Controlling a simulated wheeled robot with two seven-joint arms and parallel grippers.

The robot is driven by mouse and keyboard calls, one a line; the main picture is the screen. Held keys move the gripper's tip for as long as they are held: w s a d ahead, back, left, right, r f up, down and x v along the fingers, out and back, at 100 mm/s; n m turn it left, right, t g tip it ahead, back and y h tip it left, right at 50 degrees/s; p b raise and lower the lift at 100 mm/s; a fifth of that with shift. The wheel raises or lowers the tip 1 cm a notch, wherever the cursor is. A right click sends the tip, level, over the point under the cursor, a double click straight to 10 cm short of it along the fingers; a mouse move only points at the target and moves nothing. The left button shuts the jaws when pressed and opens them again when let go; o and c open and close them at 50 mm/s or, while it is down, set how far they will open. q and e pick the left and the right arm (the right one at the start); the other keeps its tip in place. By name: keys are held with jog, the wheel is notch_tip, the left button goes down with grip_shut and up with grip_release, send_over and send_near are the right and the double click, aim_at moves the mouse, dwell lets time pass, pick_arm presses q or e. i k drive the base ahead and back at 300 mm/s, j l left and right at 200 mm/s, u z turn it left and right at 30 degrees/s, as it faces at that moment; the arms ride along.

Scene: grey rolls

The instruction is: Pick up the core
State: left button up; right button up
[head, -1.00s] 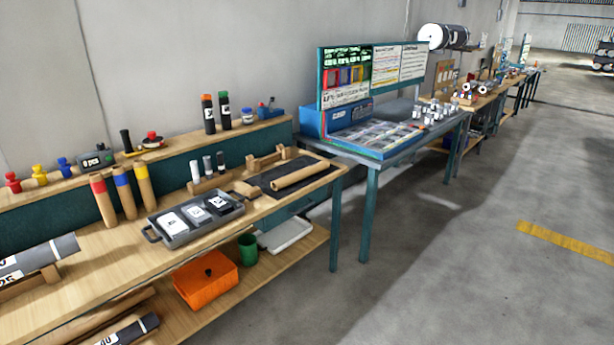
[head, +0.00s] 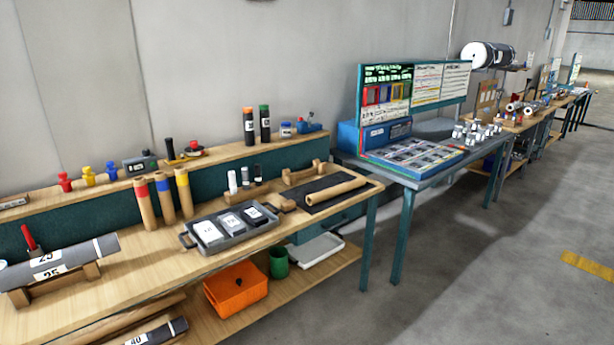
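Which object is the core is not marked. A bare brown cardboard tube (head: 336,193) lies on a dark mat (head: 318,184) at the right end of the wooden bench. Three more brown tubes stand upright on the bench: one with a red band (head: 145,205), one with a blue band (head: 164,198) and one with a yellow band (head: 183,192). A grey roll labelled 25 (head: 62,262) rests in a wooden cradle at the left. Neither gripper shows in the head view.
A grey tray with labelled cards (head: 187,241) sits mid-bench. An orange box (head: 236,289) and a green cup (head: 278,262) stand on the lower shelf. A blue-green table (head: 447,172) stands beyond the bench. The floor (head: 480,290) at the right is clear.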

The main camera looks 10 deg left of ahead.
aim_at(313, 200)
jog(key=z, duration=0.2)
jog(key=i+j+z, duration=0.3)
jog(key=z, duration=0.15)
jog(key=i+j+z, duration=0.25)
jog(key=j+z, duration=0.25)
jog(key=l, duration=0.1)
